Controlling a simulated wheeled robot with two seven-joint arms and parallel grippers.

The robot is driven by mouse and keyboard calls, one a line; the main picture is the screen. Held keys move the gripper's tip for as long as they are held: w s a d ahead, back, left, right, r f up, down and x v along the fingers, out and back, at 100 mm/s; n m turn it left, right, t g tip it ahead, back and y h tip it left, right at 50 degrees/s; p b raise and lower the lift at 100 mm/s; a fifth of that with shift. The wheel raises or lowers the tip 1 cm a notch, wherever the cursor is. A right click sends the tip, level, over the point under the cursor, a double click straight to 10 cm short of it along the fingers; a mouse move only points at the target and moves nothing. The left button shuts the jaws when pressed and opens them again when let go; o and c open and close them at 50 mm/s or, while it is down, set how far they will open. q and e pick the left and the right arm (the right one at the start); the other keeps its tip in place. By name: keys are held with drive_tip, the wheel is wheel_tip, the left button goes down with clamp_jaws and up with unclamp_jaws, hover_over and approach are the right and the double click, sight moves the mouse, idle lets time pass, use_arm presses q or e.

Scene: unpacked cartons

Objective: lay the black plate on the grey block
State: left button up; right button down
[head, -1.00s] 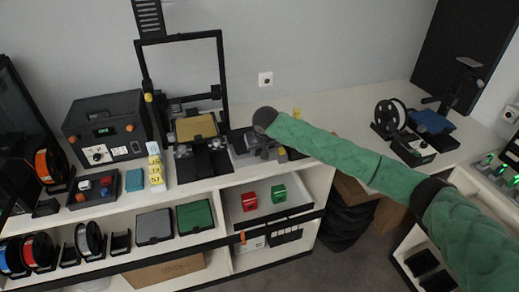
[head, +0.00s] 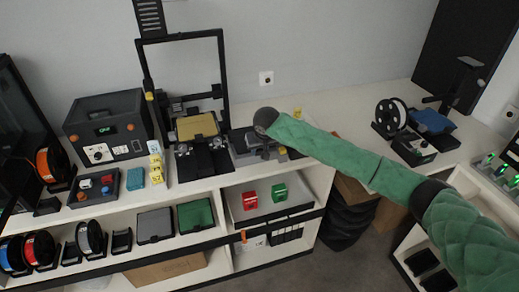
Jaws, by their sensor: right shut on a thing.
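My right arm reaches in from the right, and its gripper (head: 266,150) is over the bench just right of the printer. The wrist and the small size hide most of the fingers. The gripper is shut on a dark thing, which I take to be the black plate; its outline is not clear. A dark grey blocky shape (head: 243,146) shows right under and beside the gripper, and may be the grey block. I cannot tell whether plate and block touch. My left gripper is not in view.
An open-frame printer with a gold bed (head: 197,126) stands close left of the gripper. A dark box machine (head: 108,128) and a tray of small blocks (head: 81,199) are farther left.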

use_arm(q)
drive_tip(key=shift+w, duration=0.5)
use_arm(e)
drive_tip(key=shift+f, duration=0.5)
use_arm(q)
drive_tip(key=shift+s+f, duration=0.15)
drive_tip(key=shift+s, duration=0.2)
use_arm(e)
drive_tip(key=shift+f, duration=0.6)
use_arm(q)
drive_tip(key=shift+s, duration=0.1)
use_arm(e)
drive_tip(key=c, duration=1)
unclamp_jaws()
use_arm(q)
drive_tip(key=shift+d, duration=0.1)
use_arm(e)
drive_tip(key=shift+o, duration=0.2)
drive_tip(key=shift+r+p, duration=1.5)
drive_tip(key=shift+r, duration=0.1)
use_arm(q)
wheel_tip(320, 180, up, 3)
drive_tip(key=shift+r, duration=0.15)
